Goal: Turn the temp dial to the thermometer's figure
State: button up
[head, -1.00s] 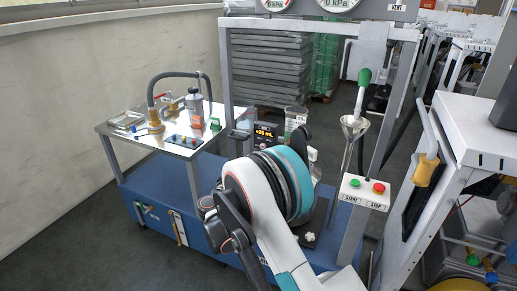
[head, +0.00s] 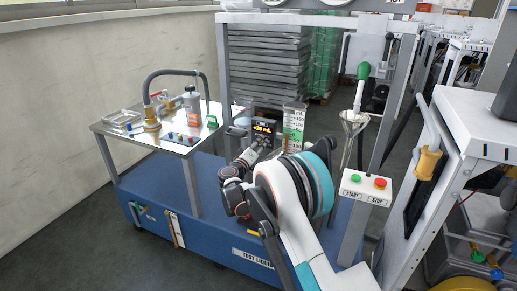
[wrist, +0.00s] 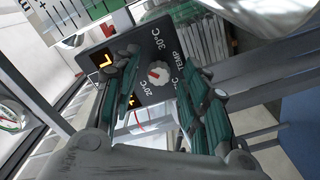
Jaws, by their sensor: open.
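The temp dial (wrist: 157,73) is a small pale knob with a red mark, on a dark panel (wrist: 149,45) lettered TEMP, 20°C and 30°C. In the wrist view it shows between the two dark green fingers of my gripper (wrist: 157,77). The fingers are apart, one on each side of the dial; I cannot tell whether they touch it. In the head view the panel with its orange display (head: 262,127) stands behind my arm, and the dial is not made out. I cannot identify the thermometer for certain or read a temperature.
A funnel (head: 353,122) and a START/STOP box (head: 366,188) are farther right. A metal side table (head: 115,128) with a hose and bottle is at left. A blue base (head: 205,190) lies below.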

jog(key=shift+c, duration=0.6)
grip_shut()
jog(key=shift+n, duration=1.3)
jog(key=shift+o, duration=0.6)
grip_release()
